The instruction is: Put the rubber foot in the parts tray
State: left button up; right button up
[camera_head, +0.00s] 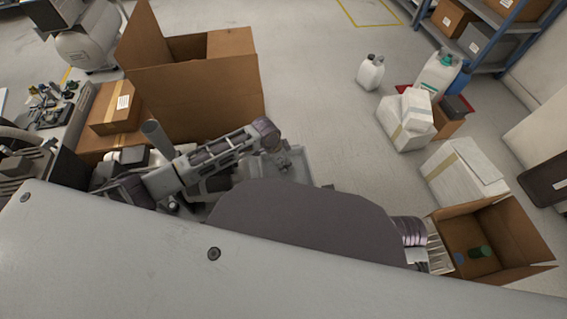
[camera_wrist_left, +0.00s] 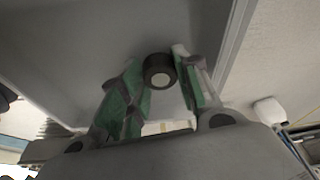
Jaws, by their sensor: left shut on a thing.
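The rubber foot (camera_wrist_left: 160,76) is a short black cylinder with a pale round centre. In the left wrist view it sits between the fingertips of my left gripper (camera_wrist_left: 160,66), which is shut on it. The fingers have green inner pads. In the head view my left arm comes in from the left, and the foot cannot be made out there. A grey, tray-like thing (camera_head: 299,159) shows partly behind my arm; I cannot tell whether it is the parts tray. A plain grey surface (camera_wrist_left: 85,45) lies behind the foot in the wrist view. My right gripper is not in view.
A large open cardboard box (camera_head: 190,95) stands beyond my left arm, with a smaller taped box (camera_head: 115,107) beside it. An open carton (camera_head: 515,228) holding a green cylinder is at the right. White boxes (camera_head: 465,172) stand behind it. The middle floor is clear.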

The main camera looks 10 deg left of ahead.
pick_arm(q)
jog(key=shift+f, duration=0.1)
dwell(0.3)
jog(key=o, duration=0.9)
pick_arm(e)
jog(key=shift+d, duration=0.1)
pick_arm(q)
jog(key=shift+a+r+p, duration=0.15)
jog(key=shift+r+p, duration=0.15)
jog(key=shift+r, duration=0.4)
jog(key=p+v, duration=0.1)
jog(key=v, duration=0.1)
jog(key=shift+s+a+r, duration=0.1)
jog(key=shift+s+r, duration=0.05)
jog(key=shift+r, duration=0.25)
jog(key=shift+p+v, duration=1.4)
jog(key=shift+v, duration=2.55)
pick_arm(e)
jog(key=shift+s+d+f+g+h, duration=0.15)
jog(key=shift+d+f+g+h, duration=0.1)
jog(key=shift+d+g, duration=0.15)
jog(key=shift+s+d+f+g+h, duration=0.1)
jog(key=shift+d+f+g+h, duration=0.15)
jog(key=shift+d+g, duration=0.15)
